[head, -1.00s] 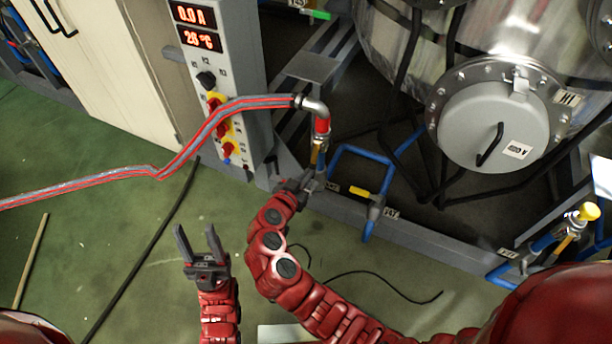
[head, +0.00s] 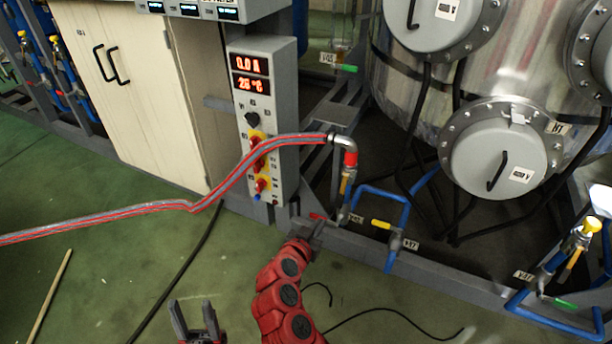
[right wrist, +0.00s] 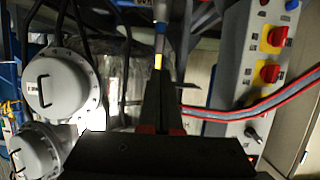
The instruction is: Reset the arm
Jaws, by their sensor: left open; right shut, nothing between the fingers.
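My right gripper (head: 315,232) is at the end of the red arm, low in front of the frame rail, left of and below the vertical pipe with the valve (head: 345,190). Its fingers are shut and hold nothing. In the right wrist view the dark fingers (right wrist: 165,105) point toward the pipe with a yellow band (right wrist: 158,60). A small red handle (head: 318,216) shows beside the gripper; I cannot tell whether they touch. My left gripper (head: 193,308) is open and empty over the green floor at the bottom edge.
A grey control box (head: 265,110) with red displays and knobs stands behind. A striped hose (head: 110,219) runs from the left to the pipe's elbow (head: 345,143). A steel vessel (head: 420,90), blue pipes (head: 400,220) and the grey rail (head: 440,280) lie right. Floor at left is mostly clear.

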